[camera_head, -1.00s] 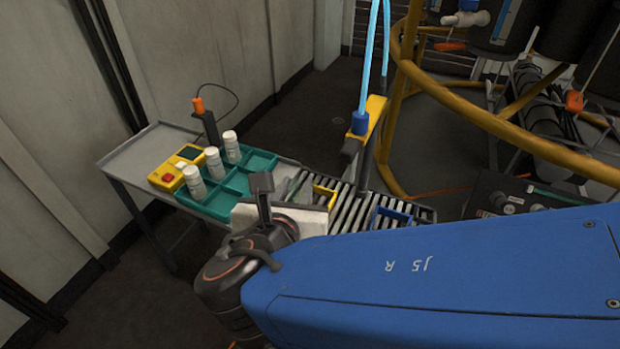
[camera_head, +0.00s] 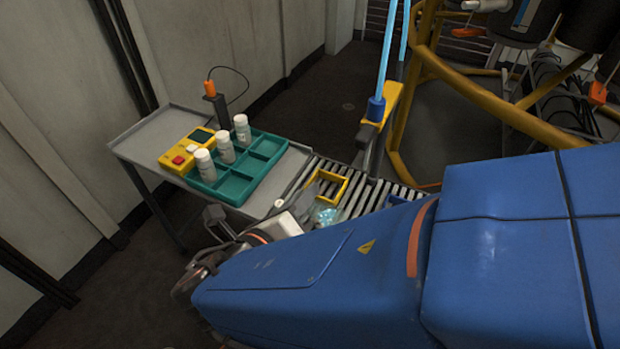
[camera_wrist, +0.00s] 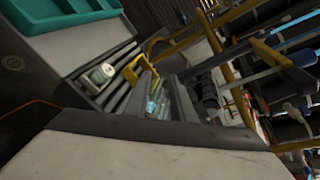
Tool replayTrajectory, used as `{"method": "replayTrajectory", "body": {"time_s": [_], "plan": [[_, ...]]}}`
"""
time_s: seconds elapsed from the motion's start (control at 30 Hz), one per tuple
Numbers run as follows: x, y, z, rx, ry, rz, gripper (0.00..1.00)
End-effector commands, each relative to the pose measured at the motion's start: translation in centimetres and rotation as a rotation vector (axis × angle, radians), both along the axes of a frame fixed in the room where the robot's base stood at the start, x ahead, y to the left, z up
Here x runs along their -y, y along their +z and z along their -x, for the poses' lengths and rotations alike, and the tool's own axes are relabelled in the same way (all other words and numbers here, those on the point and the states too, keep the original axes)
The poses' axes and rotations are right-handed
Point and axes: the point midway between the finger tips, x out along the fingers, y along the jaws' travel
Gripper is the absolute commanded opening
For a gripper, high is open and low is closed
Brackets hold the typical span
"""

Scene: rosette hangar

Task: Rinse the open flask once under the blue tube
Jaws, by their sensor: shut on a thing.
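My gripper (camera_wrist: 165,108) is shut on the open flask, a small clear, pale blue-green glass vessel (camera_wrist: 154,104). In the head view the flask (camera_head: 326,214) shows just beyond my wrist, over the near side of the roller rack; the arm hides part of the grip. The flask looks tilted, and its mouth is too small to make out. The light blue tube (camera_head: 391,55) hangs down into a blue nozzle (camera_head: 376,108) on a yellow bracket (camera_head: 389,103), behind the rack. The flask is apart from it, lower and to the left.
A roller rack (camera_head: 392,194) carries a yellow frame (camera_head: 347,184). Yellow railing (camera_head: 470,75) bounds the right.

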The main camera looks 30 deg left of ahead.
Motion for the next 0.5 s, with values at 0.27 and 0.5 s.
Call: {"method": "replayTrajectory", "body": {"time_s": [0.27, 0.5], "plan": [[0.68, -0.57, -0.25, 0.148, 0.001, 0.345, 0.0], [1.0, -0.65, -0.39, 0.276, -0.001, 0.648, 0.0]]}}
